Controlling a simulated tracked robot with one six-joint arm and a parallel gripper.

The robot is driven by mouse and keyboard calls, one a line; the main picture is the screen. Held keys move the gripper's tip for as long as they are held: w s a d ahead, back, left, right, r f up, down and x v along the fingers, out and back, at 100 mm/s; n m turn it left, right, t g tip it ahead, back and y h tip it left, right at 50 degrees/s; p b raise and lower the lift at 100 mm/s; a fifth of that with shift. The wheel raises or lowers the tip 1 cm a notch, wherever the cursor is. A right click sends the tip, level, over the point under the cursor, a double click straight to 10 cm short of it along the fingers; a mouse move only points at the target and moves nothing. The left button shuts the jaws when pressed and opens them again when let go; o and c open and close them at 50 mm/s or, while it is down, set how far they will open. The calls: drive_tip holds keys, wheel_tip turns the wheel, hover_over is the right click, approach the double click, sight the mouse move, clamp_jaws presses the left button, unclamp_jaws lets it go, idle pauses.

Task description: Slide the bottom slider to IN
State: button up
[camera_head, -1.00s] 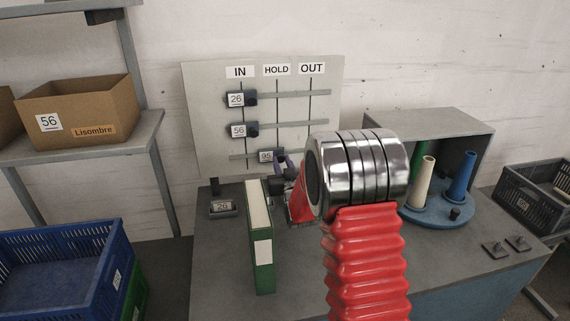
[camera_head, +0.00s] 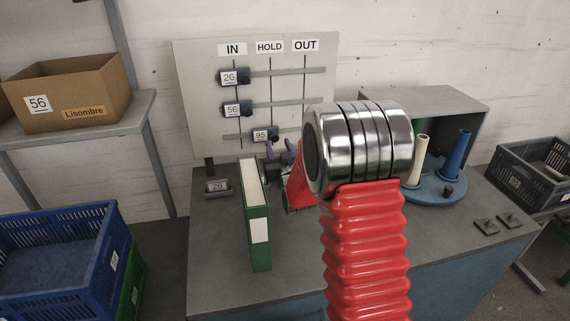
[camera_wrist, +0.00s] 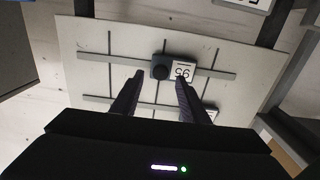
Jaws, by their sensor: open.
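The bottom slider, labelled 95 (camera_head: 261,135), sits on the lowest rail of the white board (camera_head: 192,125). Its dark knob is at the middle line, under HOLD. In the wrist view the slider (camera_wrist: 160,68) appears upside down, with its knob on the middle line. My gripper (camera_head: 278,149) is open and empty, just below the slider in the head view. In the wrist view my gripper (camera_wrist: 158,88) has its two dark fingers spread, with the slider beyond and between their tips. I see no contact. My red arm hides part of the board's lower right.
Upper sliders 26 (camera_head: 235,77) and 56 (camera_head: 238,110) are at IN. A green binder (camera_head: 258,230) stands on the grey table (camera_head: 215,260), left of my gripper. Cones stand on a blue turntable (camera_head: 430,193) to the right.

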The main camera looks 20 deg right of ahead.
drive_tip(key=s+a, duration=0.2)
drive_tip(key=s, duration=0.8)
drive_tip(key=shift+s, duration=0.35)
